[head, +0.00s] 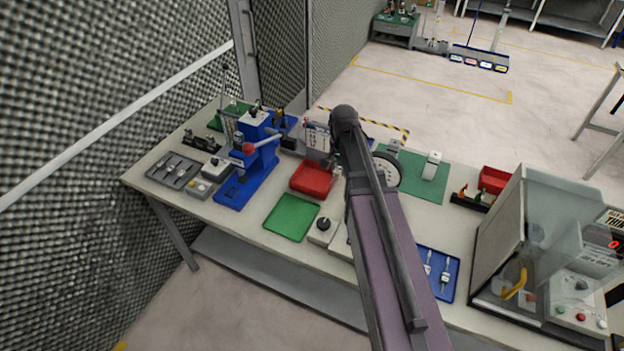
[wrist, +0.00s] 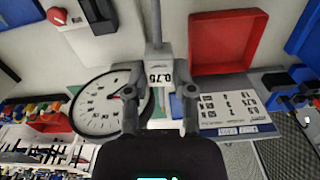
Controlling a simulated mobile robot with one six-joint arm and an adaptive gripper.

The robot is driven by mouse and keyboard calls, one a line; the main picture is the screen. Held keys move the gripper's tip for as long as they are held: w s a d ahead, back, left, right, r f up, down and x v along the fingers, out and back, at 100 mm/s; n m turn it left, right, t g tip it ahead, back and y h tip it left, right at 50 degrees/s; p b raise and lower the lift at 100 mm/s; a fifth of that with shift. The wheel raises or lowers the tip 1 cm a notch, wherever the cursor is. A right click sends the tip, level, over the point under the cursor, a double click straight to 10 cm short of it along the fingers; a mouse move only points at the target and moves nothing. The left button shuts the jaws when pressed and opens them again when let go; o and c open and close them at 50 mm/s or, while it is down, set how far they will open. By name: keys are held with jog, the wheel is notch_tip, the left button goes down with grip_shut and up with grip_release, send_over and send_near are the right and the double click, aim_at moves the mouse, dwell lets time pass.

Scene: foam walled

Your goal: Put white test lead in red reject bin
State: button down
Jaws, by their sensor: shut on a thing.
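My gripper (wrist: 160,92) is shut on a pale grey-white piece (wrist: 157,52) with a thin shaft and a label reading 0.75. I cannot tell for sure that this piece is the white test lead. The red reject bin, a shallow red tray (head: 312,179), lies mid-bench beside the green tray. It also shows in the wrist view (wrist: 228,42), to the right of the held piece and apart from it. In the head view my gripper (head: 337,163) is near the red tray's right side, partly hidden by my arm.
A green tray (head: 291,217) and blue press (head: 248,165) stand left. A round dial (wrist: 108,104) is close to my fingers. A blue tray (head: 447,286) holds slim pale tools. A clear-sided enclosure (head: 530,240) and another red bin (head: 493,179) stand right.

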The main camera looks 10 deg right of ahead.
jog(key=shift+a, duration=0.2)
jog(key=w+a+f+b, duration=0.2)
jog(key=w+f+b, duration=0.2)
jog(key=w, duration=0.3)
jog(key=w+a+f+n+b, duration=0.1)
jog(key=w+a+f+b, duration=0.1)
jog(key=w+f+b, duration=0.3)
jog(key=w, duration=0.3)
jog(key=shift+a, duration=0.25)
jog(key=shift+f, duration=0.1)
jog(key=b, duration=0.6)
send_over(314, 183)
notch_tip(314, 183, down, 6)
jog(key=shift+w+f, duration=0.1)
jog(key=shift+b, duration=0.3)
jog(key=shift+f+b, duration=1.75)
jog(key=shift+f, duration=0.1)
jog(key=shift+f, duration=0.15)
